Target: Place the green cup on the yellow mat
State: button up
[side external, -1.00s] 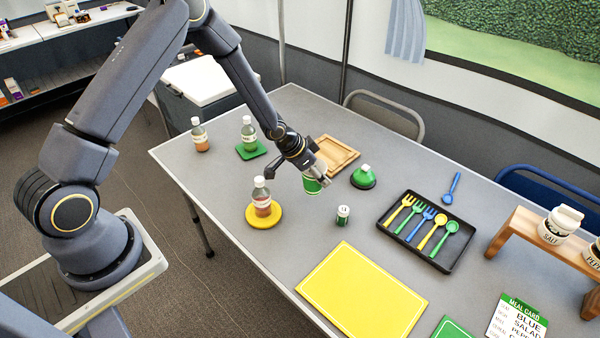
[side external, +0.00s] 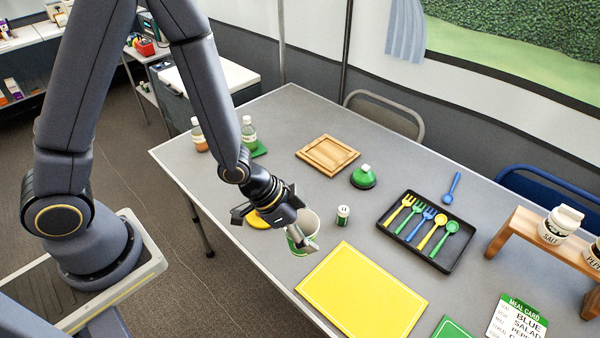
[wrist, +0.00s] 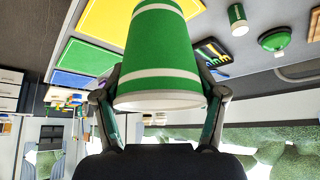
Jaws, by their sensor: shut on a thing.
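The green cup (wrist: 158,55) has white bands and fills the middle of the wrist view, between my two fingers. In the side view the cup (side external: 297,243) shows its pale open top and green side, partly hidden by my gripper (side external: 306,243). My gripper is shut on the cup and holds it near the left corner of the yellow mat. The yellow mat (side external: 362,292) lies flat and bare at the table's front; part of it also shows in the wrist view (wrist: 100,22). Whether the cup is clear of the table is hard to tell.
A small shaker (side external: 343,214) stands just behind the mat. A black tray of utensils (side external: 432,258) lies to the right, with a green-capped thing (side external: 363,176) and a wooden board (side external: 327,155) further back. A green mat (side external: 452,329) and a menu card (side external: 517,318) lie front right.

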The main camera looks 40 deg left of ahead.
jog(key=s+d+m+g+h, duration=0.1)
jog(key=s+d+m, duration=0.2)
jog(key=s+d, duration=0.3)
send_over(367, 296)
jog(key=shift+f, duration=6.35)
jog(key=shift+f, duration=0.15)
jog(key=o, duration=0.7)
